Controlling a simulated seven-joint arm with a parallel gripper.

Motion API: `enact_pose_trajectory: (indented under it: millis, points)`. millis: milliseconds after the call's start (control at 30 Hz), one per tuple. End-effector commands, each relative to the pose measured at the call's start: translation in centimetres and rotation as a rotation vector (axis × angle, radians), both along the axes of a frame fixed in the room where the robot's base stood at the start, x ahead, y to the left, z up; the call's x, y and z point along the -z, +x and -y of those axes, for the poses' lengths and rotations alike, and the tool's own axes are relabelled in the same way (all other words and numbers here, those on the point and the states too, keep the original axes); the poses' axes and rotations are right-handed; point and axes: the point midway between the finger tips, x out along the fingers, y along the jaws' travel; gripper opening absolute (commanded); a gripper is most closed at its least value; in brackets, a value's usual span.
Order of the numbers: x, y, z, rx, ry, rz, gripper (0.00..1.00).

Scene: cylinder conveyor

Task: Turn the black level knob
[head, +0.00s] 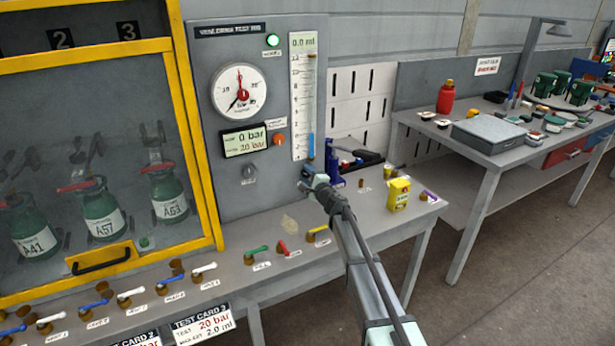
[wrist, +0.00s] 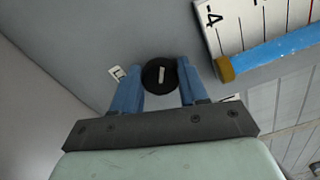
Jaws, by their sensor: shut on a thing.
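The black level knob (wrist: 151,82) is round with a white pointer mark that stands nearly upright in the wrist view. It sits on the grey panel below the level tube (wrist: 275,58). The blue fingers of my gripper (wrist: 160,76) lie on either side of the knob and are shut on it. In the head view my gripper (head: 308,176) is at the lower right corner of the panel, under the level scale (head: 303,75), and it hides the knob. The blue level in the tube (head: 311,143) is low on the scale.
The panel (head: 215,35) carries a pressure dial (head: 240,92), a display reading 0 bar and 20 bar (head: 244,139) and an orange knob (head: 279,140). Valve levers line the bench below. A yellow box (head: 398,193) stands on the bench right of my arm.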

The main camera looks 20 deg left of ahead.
Motion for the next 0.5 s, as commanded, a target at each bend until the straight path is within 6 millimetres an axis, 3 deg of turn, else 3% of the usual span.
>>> enact_pose_trajectory:
  millis: [500]
  points:
    - [-0.04, 0.1, -0.06, 0.0, -0.032, 0.033, 0.13]
